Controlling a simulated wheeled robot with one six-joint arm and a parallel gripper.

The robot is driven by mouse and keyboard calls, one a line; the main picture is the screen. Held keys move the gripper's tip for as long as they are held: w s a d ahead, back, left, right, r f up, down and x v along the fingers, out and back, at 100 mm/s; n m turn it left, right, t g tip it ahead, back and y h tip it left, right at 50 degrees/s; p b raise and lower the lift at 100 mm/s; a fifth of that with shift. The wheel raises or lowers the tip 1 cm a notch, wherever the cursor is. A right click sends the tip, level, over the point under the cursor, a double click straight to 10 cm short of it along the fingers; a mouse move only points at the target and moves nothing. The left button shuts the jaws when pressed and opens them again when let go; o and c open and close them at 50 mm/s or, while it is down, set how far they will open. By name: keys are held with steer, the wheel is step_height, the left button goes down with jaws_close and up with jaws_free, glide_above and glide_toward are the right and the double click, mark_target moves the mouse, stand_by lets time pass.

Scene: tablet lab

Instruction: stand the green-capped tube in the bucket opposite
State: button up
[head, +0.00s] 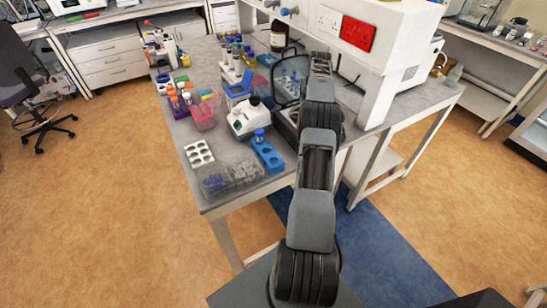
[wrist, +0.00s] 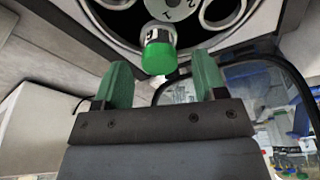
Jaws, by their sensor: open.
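The green-capped tube (wrist: 158,56) shows in the wrist view, held in the dark rotor (wrist: 128,22) of the centrifuge, its green cap toward my camera. My gripper (wrist: 161,66) is open, with one green finger on each side of the cap and a gap on both sides. The tube's lower body is hidden in the rotor. A ring-shaped bucket (wrist: 222,14) shows to the right of the tube, and part of another round rim is at the upper left. I cannot tell which bucket lies opposite. In the head view my arm hides my gripper and the rotor.
The centrifuge's open lid (head: 277,88) stands up just left of my arm. A blue rack (head: 267,155), a white rack (head: 198,154) and a white device (head: 246,121) stand to the left on the bench. A tall white housing (head: 384,50) rises to the right.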

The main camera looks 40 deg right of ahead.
step_height(320, 180, up, 14)
steer(key=s+a, duration=0.1)
steer(key=s, duration=0.1)
steer(key=shift+s+a+f+p, duration=0.15)
steer(key=shift+s+f+p, duration=0.1)
steer(key=shift+p, duration=0.15)
step_height(320, 180, down, 6)
steer(key=m, duration=0.1)
steer(key=s+a+r, duration=0.2)
steer(key=s+a, duration=0.1)
steer(key=a, duration=1.8)
steer(key=s+a+r+n+t, duration=0.1)
steer(key=s+a+n, duration=0.2)
steer(key=s+a, duration=0.5)
steer(key=s+a+r+n+t+y, duration=0.1)
steer(key=s+a+r+n, duration=0.1)
steer(key=s+a, duration=0.7)
steer(key=a+n, duration=0.1)
steer(key=a, duration=0.6)
steer(key=shift+a+n+t, duration=0.3)
steer(key=shift+a+t, duration=0.05)
steer(key=shift+t, duration=0.05)
